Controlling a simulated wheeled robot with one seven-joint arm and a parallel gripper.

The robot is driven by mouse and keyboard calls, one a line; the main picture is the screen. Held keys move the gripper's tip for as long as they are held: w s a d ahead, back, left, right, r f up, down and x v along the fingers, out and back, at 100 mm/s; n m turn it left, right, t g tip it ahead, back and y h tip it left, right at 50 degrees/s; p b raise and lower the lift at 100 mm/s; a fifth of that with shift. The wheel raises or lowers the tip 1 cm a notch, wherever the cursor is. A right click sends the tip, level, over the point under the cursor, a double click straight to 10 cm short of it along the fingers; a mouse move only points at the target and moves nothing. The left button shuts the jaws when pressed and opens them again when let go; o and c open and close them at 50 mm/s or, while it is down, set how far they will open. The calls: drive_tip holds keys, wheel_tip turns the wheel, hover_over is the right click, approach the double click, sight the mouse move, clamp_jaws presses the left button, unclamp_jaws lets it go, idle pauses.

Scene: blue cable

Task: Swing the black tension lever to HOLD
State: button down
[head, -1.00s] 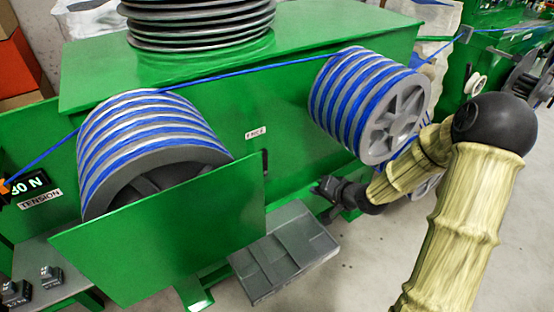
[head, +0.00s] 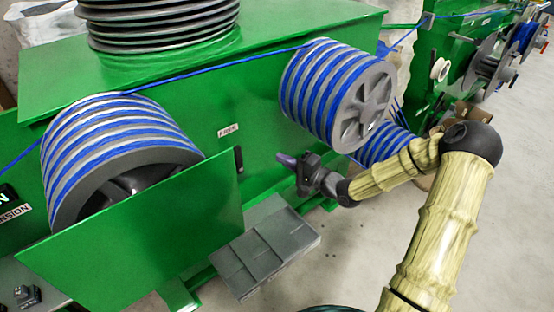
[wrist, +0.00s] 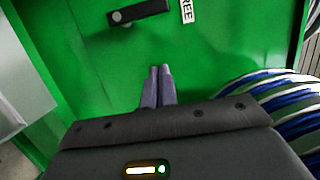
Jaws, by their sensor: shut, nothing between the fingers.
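The black tension lever (head: 239,160) is on the green machine panel (head: 265,140). It stands about upright in the head view, just below a small white label (head: 228,130). In the wrist view the lever (wrist: 140,12) is a short dark bar at the top edge, its free end near the label (wrist: 187,10), which reads "REE" with its start cut off. My gripper (head: 284,159) is right of the lever in the head view, apart from it. In the wrist view its purple-grey fingertips (wrist: 159,72) are together and empty below the lever. No HOLD label is readable.
Blue-cable drums stand left (head: 125,150) and right (head: 338,95). A green guard plate (head: 130,240) stands before the left drum, with a grey step or pedal (head: 265,248) to its right. A second blue-wound drum (wrist: 275,110) is close right of my gripper. Floor is clear at front right.

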sight(236, 157)
drive_tip(key=w+a+b, duration=0.1)
drive_tip(key=w+a, duration=0.2)
drive_tip(key=a, duration=0.6)
drive_tip(key=shift+w+a, duration=0.15)
drive_tip(key=shift+a, duration=0.15)
drive_tip(key=shift+w+d, duration=0.1)
drive_tip(key=shift+w, duration=0.05)
